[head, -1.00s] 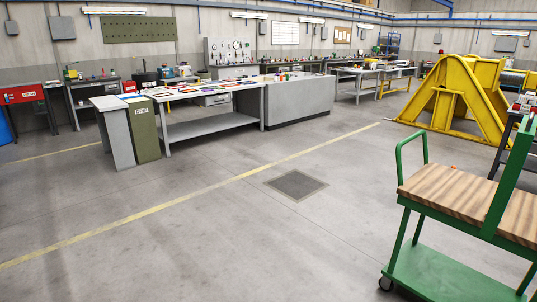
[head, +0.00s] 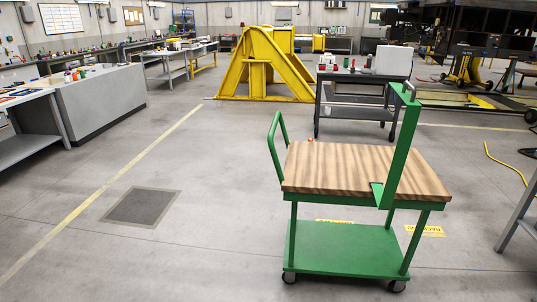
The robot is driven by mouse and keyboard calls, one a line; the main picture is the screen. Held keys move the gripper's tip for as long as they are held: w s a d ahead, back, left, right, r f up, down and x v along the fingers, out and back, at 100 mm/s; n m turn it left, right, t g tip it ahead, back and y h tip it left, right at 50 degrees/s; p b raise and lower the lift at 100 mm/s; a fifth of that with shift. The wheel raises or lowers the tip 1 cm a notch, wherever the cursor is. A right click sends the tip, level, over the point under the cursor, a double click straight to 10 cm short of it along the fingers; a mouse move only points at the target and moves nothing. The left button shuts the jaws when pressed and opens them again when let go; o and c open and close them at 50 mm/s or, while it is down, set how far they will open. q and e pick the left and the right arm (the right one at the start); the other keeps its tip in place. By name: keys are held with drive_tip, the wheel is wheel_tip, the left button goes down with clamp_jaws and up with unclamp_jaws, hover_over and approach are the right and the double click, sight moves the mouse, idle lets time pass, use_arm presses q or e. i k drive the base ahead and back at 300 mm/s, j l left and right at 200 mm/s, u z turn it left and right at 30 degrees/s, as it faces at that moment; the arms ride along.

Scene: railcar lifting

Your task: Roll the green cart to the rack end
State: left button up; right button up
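The green cart (head: 345,248) stands right of centre in the head view. It has a wooden top (head: 340,168), a green lower shelf, dark wheels and a green loop handle (head: 277,145) on its left side. A tall green post (head: 402,150) rises at its right side. A small orange-red item (head: 310,141) sits near the back left of the wooden top. No rack that I can name for certain shows. Neither of my grippers is in view.
A dark grey cart (head: 333,110) with a white box (head: 393,60) stands behind the green cart. A yellow stand (head: 262,70) is farther back. Grey benches (head: 95,98) line the left. A yellow hose (head: 500,165) lies at right. The floor at left front is clear.

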sight(314, 172)
drive_tip(key=i+j+z, duration=0.1)
drive_tip(key=i, duration=0.3)
drive_tip(key=i+j+z, duration=0.1)
drive_tip(key=i+j, duration=0.15)
drive_tip(key=i, duration=0.15)
drive_tip(key=i+j+z, duration=0.1)
drive_tip(key=i, duration=0.3)
drive_tip(key=j, duration=0.1)
